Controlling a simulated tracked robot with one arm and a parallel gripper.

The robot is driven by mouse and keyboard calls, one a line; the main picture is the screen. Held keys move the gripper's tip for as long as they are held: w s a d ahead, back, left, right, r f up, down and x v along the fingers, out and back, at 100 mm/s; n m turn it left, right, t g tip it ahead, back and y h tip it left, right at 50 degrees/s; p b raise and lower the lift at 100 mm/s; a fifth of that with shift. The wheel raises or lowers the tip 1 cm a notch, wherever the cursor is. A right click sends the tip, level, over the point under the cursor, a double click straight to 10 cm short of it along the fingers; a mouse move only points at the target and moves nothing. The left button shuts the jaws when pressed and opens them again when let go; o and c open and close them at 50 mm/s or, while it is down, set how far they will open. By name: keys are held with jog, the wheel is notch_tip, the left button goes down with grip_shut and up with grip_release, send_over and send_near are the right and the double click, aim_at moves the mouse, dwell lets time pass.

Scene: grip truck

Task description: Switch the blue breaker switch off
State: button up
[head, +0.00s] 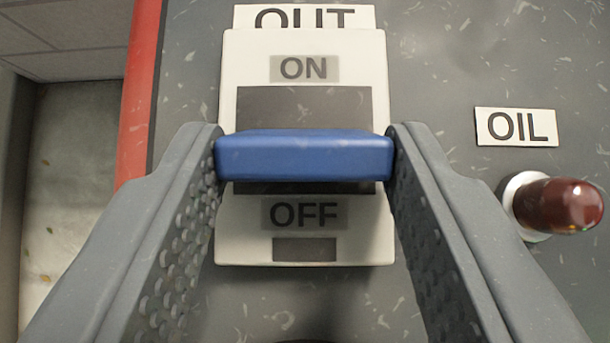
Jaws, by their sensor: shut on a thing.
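The blue breaker switch (305,156) is a wide blue handle in the middle of the head view. It stands out in front of a dark slot on a white switch plate (235,235). The plate reads ON above the handle and OFF below it. The handle covers the lower part of the slot, closer to the OFF label. My gripper (305,158) comes in from the bottom of the view, one finger at each end of the handle. Its fingertips touch both ends, shut on it. The handle's base is hidden behind its front face.
The plate is on a grey, scratched panel (440,60) with a red edge (139,90) at the left. A sign reading OUT (304,16) is partly cut off at the top. A dark red lamp or knob (556,205) juts out at the right, below an OIL label (516,127).

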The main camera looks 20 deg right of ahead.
jog(key=shift+s+f+t+h+b, duration=0.4)
jog(key=shift+t+b, duration=0.4)
jog(key=shift+b, duration=0.8)
jog(key=shift+a+t+b, duration=0.1)
jog(key=shift+t+b, duration=0.2)
jog(key=shift+b, duration=0.1)
jog(key=o, duration=1)
jog(key=shift+r, duration=0.1)
jog(key=shift+s+a+r, duration=0.2)
jog(key=shift+s+r, duration=0.1)
jog(key=shift+s, duration=0.05)
jog(key=p+v, duration=0.3)
jog(key=v, duration=1)
jog(key=shift+f+p, duration=0.1)
jog(key=shift+p, duration=0.25)
jog(key=shift+d, duration=0.1)
